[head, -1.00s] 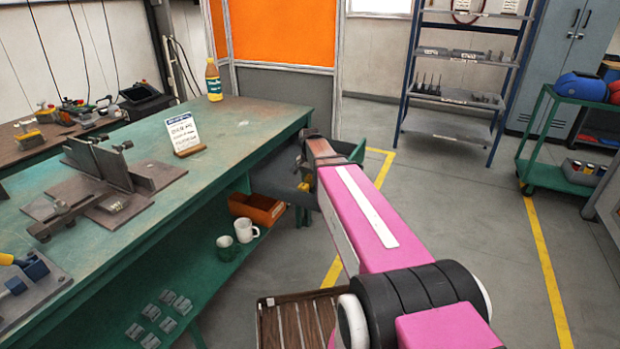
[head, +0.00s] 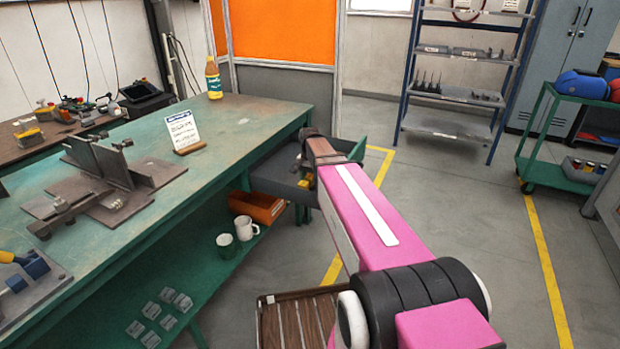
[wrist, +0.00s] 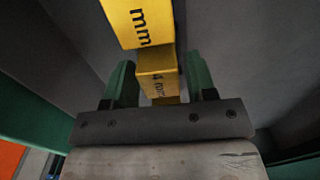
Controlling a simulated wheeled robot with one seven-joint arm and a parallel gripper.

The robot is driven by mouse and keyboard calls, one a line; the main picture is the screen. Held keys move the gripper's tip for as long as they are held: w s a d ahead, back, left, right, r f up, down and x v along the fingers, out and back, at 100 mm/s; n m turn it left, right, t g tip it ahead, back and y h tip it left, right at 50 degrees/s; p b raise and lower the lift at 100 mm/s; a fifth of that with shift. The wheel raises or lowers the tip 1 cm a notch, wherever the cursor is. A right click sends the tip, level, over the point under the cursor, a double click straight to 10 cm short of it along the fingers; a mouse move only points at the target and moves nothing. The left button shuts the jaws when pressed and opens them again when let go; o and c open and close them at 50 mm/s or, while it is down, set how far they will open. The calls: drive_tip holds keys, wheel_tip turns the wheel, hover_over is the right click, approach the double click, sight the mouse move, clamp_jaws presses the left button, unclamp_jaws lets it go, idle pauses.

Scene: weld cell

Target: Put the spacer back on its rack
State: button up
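Yellow spacer blocks show in the wrist view. One marked "4 mm" (wrist: 158,78) lies between the two green fingers of my gripper (wrist: 160,80). A larger-looking yellow block (wrist: 138,22), its visible print "mm", is at the top of that view. The fingers stand apart, with a narrow gap at the right of the "4 mm" block; a firm hold is not visible. In the head view my arm reaches to the open grey drawer (head: 278,172) at the bench's right end, with small yellow pieces (head: 304,184) beside the wrist. I cannot make out the spacer's rack.
The green bench (head: 240,125) holds a fixture (head: 105,175), a sign (head: 184,131) and a bottle (head: 213,78). Blue shelving (head: 450,88) stands at the back.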

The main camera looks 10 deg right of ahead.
drive_tip(key=shift+o, duration=0.7)
wheel_tip(320, 180, up, 11)
drive_tip(key=shift+f, duration=0.1)
